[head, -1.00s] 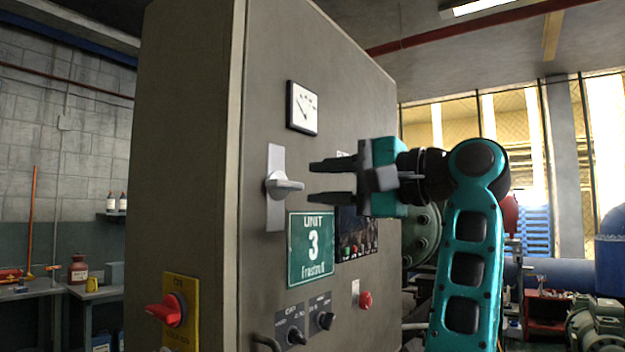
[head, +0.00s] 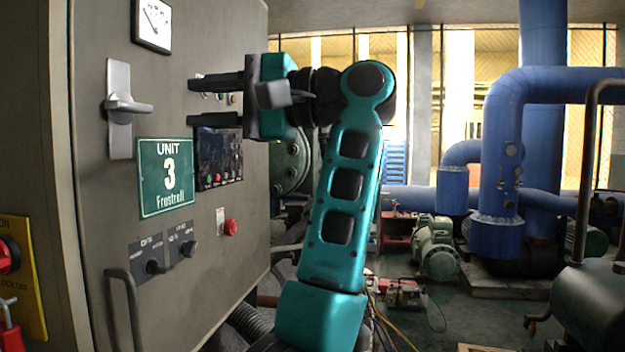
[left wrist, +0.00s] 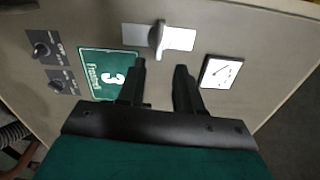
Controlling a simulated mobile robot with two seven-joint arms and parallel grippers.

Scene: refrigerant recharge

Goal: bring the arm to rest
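My left gripper (head: 215,101) is in front of the grey cabinet (head: 100,215), its two fingers apart with nothing between them. The cabinet's grey handle (head: 122,107) is left of the fingertips in the head view, and a gap shows between them. In the left wrist view, the open fingers (left wrist: 160,75) point toward the handle (left wrist: 158,38), with the green "Unit 3" sign (left wrist: 108,75) to the left and the dial gauge (left wrist: 221,72) to the right. My left arm rises from the bottom of the head view. My right gripper is not in view.
The cabinet front carries the green sign (head: 165,176), dark knobs, a red button (head: 230,227) and a dark pull handle (head: 123,308). A red lockout switch (head: 9,255) is at far left. Blue pipes (head: 500,150) and machinery stand at right, with some floor visible between.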

